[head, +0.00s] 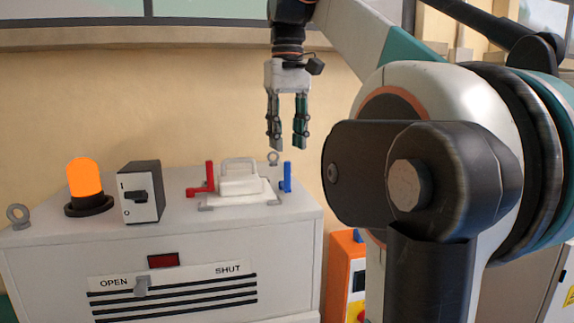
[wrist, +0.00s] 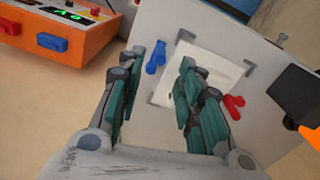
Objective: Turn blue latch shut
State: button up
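The blue latch (head: 287,178) stands upright at the right end of a white lidded plate (head: 236,196) on top of the grey cabinet. It also shows in the wrist view (wrist: 155,57), just past my left finger. A red latch (head: 208,177) stands at the plate's left end; the wrist view shows it at the right (wrist: 233,102). My gripper (head: 287,147) hangs above the cabinet, pointing down, its fingers apart and empty. In the head view its tips are just above the blue latch and appear not to touch it. The wrist view also shows the open fingers (wrist: 163,72).
The cabinet (head: 40,250) also bears an orange lamp (head: 86,178), a black-and-white switch box (head: 140,193) and eye bolts. Its front has a lever (head: 141,287) beside the word OPEN. An orange box (wrist: 75,30) with coloured buttons stands beside the cabinet.

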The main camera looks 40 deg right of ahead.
aim_at(287, 164)
jog(key=shift+f, duration=3.2)
grip_shut()
